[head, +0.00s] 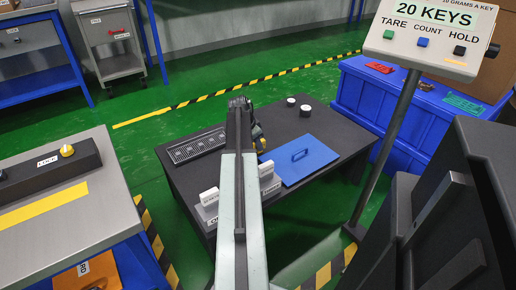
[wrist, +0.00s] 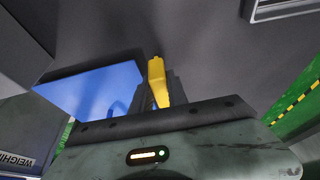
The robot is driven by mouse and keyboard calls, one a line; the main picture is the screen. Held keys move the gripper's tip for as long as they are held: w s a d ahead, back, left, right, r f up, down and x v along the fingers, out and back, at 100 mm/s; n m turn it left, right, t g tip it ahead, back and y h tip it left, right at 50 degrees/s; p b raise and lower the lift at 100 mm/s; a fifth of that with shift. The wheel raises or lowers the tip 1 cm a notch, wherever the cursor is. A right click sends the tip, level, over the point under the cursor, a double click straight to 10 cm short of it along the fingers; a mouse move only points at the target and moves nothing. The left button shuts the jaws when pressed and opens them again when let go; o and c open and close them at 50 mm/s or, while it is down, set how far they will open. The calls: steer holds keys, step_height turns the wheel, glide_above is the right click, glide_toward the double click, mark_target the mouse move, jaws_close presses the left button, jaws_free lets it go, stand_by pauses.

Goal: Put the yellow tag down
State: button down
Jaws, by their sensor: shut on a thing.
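The yellow tag (wrist: 157,82) shows in the wrist view, upright between the dark fingers of my gripper (wrist: 158,98). My gripper is shut on it. In the head view my gripper (head: 240,106) is over the dark table (head: 335,190), and my arm hides part of what lies below. A small yellow patch shows just right of the arm there; I cannot tell if it is the tag. The tag's lower end is hidden by the gripper, and its height above the table is unclear.
A blue lid with a handle (head: 300,160) lies right of my arm. A grille tray (head: 194,147) is left, and two small round pots (head: 305,111) stand behind. White labelled blocks (head: 209,196) are near the front edge. A scale display (head: 432,38) stands on a post at right.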

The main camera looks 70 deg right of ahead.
steer(key=shift+f, duration=0.15)
steer(key=c, duration=1.3)
jaws_free()
steer(key=p+v, duration=1.1)
steer(key=v, duration=0.1)
steer(key=shift+r, duration=0.25)
